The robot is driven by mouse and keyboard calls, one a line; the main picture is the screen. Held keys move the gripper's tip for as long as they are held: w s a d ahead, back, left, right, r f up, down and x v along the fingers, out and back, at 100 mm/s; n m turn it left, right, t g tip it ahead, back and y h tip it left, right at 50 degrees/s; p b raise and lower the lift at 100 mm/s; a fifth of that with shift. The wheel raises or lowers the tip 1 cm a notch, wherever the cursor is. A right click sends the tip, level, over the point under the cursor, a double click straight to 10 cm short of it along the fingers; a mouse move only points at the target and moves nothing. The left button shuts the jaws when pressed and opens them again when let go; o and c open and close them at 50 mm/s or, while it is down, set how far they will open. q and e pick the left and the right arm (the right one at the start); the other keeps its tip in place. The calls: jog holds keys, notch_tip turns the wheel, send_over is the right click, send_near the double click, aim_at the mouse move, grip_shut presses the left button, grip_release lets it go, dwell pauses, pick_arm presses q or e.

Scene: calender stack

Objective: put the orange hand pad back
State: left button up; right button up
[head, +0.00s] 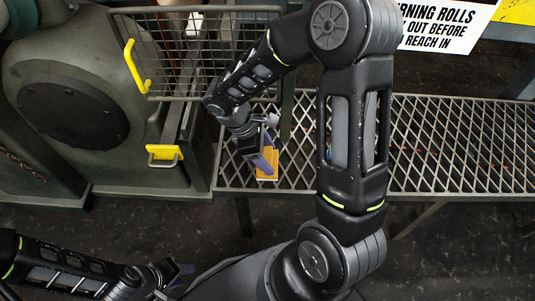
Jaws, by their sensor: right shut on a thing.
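The orange hand pad (268,176) is a small flat orange block at the left part of the metal mesh shelf. My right gripper (265,163) reaches down over the shelf and is shut on the pad. Its purple fingers cover part of the pad. I cannot tell whether the pad touches the mesh. My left gripper (178,279) is low at the left, in front of the shelf and away from the pad. Its fingers look apart and empty.
A wire mesh guard (190,40) with a yellow handle (134,66) stands behind left. A yellow latch block (164,153) sits left of the shelf. The mesh shelf (450,150) is clear at right. A warning sign (440,25) hangs behind.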

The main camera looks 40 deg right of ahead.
jog(key=o, duration=1.2)
jog(key=shift+r, duration=0.2)
jog(key=p+v, duration=0.3)
jog(key=v, duration=0.8)
jog(key=shift+a+r, duration=0.15)
jog(key=shift+r, duration=0.2)
jog(key=shift+w, duration=0.1)
